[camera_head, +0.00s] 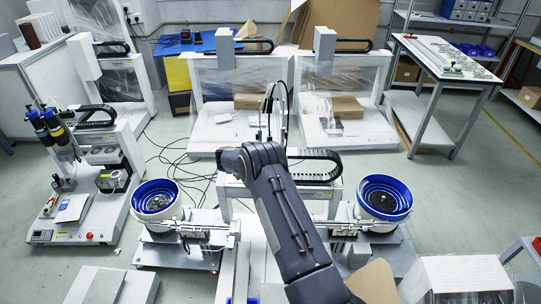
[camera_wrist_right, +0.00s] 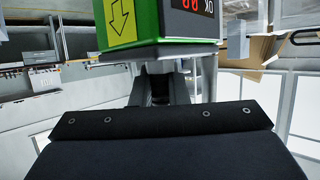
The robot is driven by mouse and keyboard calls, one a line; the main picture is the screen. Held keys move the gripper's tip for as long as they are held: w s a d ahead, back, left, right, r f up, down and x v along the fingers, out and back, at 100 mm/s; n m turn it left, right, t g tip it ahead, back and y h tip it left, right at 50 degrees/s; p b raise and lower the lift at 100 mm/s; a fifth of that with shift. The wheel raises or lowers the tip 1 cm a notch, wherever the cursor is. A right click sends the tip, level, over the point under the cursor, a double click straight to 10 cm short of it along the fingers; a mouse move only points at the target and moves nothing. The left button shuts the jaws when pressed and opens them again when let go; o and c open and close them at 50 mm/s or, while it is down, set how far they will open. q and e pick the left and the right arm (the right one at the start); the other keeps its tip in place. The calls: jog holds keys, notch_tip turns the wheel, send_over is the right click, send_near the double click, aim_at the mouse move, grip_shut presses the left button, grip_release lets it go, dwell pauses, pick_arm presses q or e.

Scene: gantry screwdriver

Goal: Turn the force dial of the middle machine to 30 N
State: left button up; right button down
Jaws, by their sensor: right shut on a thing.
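The middle machine (camera_head: 315,168) stands between two blue feeder bowls in the head view, and my right arm covers much of it. My right gripper is hidden behind this arm there. In the right wrist view a green unit (camera_wrist_right: 145,22) with a yellow arrow label and a red digital display (camera_wrist_right: 191,6) fills the top; the reading is cut off. My right gripper (camera_wrist_right: 166,84) is just below this unit, its fingers shut on a part at its lower side. That part appears to be the force dial, but its marks are hidden. My left gripper is not in view.
The left blue bowl (camera_head: 157,199) and the right blue bowl (camera_head: 384,197) flank the middle machine. Another machine (camera_head: 85,165) stands at the left. Two plastic-covered machines stand behind, and a worktable (camera_head: 448,62) is at the back right. Open floor lies between them.

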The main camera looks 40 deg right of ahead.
jog(key=shift+d+m+g, duration=0.1)
jog(key=shift+m+g, duration=0.3)
jog(key=shift+g, duration=0.1)
jog(key=c, duration=1.7)
grip_release()
jog(key=b+v, duration=0.1)
jog(key=v, duration=0.6)
jog(key=shift+a, duration=0.4)
jog(key=shift+r, duration=0.15)
